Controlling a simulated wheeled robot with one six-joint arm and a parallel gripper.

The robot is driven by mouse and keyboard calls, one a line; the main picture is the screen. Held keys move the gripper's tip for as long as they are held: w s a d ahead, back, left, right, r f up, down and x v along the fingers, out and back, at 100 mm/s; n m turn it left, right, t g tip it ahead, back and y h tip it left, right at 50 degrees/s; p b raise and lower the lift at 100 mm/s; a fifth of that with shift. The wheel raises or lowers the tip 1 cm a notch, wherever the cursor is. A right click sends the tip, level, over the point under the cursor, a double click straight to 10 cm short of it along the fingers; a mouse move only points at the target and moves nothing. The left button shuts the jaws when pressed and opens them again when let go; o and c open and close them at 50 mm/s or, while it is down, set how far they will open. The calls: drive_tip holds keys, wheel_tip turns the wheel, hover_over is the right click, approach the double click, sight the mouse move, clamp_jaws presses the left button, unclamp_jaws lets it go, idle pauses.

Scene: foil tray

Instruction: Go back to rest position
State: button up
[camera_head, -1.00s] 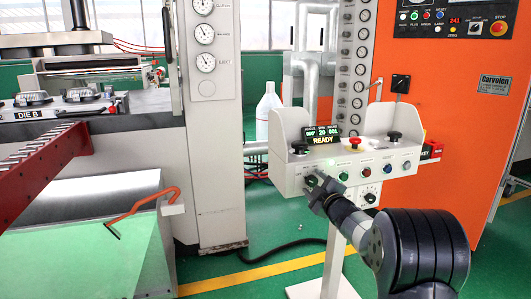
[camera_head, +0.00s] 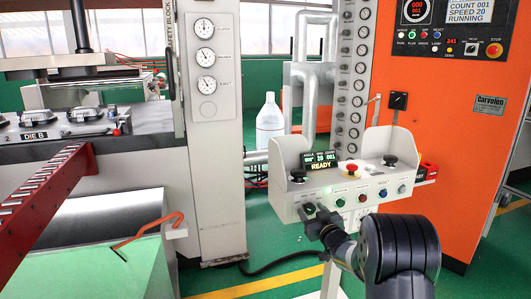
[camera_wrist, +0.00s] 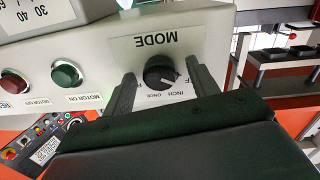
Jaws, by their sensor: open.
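My gripper (camera_head: 318,222) is at the lower left of the front face of the pale control console (camera_head: 352,192). In the wrist view my gripper (camera_wrist: 162,75) is open, with one finger on each side of the black MODE knob (camera_wrist: 160,70). Narrow gaps show between the knob and the fingers, so it does not look clamped. The knob's pointer is toward the INCH and ONCE marks, but I cannot tell which. In the head view my gripper hides the knob. My black arm rises from the bottom right edge.
A red mushroom button (camera_head: 351,169) tops the console. A white bottle (camera_head: 269,128) stands behind. The press column (camera_head: 212,195) is left, the orange cabinet (camera_head: 460,150) right.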

drive_tip(key=shift+s+d, duration=0.1)
drive_tip(key=shift+s, duration=0.05)
drive_tip(key=shift+s+d, duration=0.15)
drive_tip(key=shift+s, duration=0.45)
drive_tip(key=shift+r, duration=0.1)
